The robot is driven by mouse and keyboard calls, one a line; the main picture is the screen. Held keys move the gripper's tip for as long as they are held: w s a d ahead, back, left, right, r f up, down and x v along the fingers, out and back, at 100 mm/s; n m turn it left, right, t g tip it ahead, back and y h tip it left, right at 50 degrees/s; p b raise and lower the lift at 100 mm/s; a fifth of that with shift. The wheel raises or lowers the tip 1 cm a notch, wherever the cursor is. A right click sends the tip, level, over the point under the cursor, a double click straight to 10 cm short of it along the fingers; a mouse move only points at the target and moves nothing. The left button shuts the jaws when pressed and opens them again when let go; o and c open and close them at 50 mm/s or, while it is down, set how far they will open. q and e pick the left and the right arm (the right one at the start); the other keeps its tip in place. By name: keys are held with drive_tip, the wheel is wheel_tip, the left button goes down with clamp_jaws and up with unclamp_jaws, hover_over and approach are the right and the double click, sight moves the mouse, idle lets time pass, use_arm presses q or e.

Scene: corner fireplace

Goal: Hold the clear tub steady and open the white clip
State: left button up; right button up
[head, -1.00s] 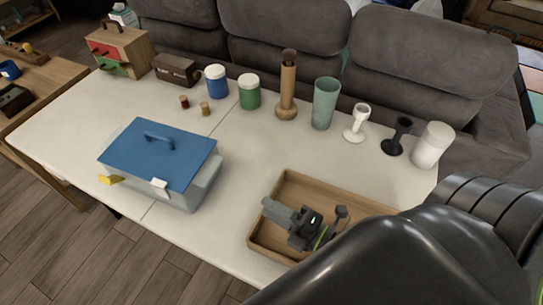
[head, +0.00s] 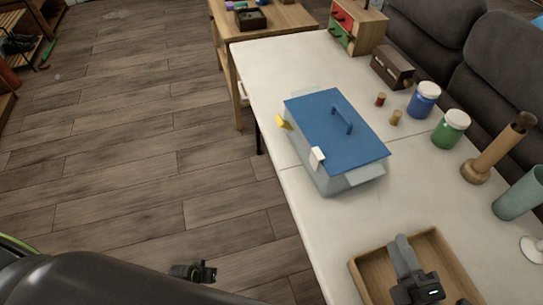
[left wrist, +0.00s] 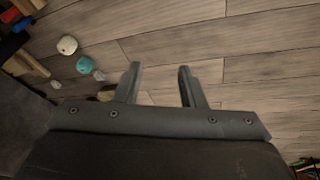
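The clear tub (head: 343,184) stands on the white table under a blue lid (head: 330,125) with a blue handle. The white clip (head: 317,158) is on the tub's left side at the lid edge; I cannot tell whether it is latched. A yellow clip (head: 282,122) sticks out farther back on that side. My right gripper (head: 403,243) is above the wooden tray, apart from the tub; its finger opening is unclear. My left gripper (head: 196,271) is over the floor left of the table, away from the tub. The left wrist view shows its fingers (left wrist: 160,70) apart and empty.
The wooden tray (head: 361,284) is at the table's near end. A blue jar (head: 424,100), green jar (head: 450,130), wooden cylinder (head: 497,150) and teal cup (head: 518,194) line the sofa side. Floor left of the table is open.

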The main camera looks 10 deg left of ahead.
use_arm(q)
drive_tip(key=w+d+r+m+t+h, duration=0.1)
drive_tip(key=w+d+r+t+h, duration=0.3)
drive_tip(key=w+r, duration=0.65)
drive_tip(key=w+d+r+h, duration=0.1)
drive_tip(key=w+d+r, duration=0.4)
drive_tip(key=w+r, duration=0.55)
drive_tip(key=s+d+r+m+h, duration=0.1)
drive_tip(key=d+r+m+h, duration=0.2)
drive_tip(key=r, duration=0.9)
drive_tip(key=s+d+r+m+h, duration=0.1)
drive_tip(key=d+r+m+h, duration=0.2)
drive_tip(key=r, duration=1)
drive_tip(key=d, duration=0.3)
drive_tip(key=shift+s+r+m, duration=0.15)
drive_tip(key=shift+s+m, duration=0.15)
use_arm(e)
drive_tip(key=x, duration=1.7)
drive_tip(key=shift+w, duration=0.2)
clamp_jaws()
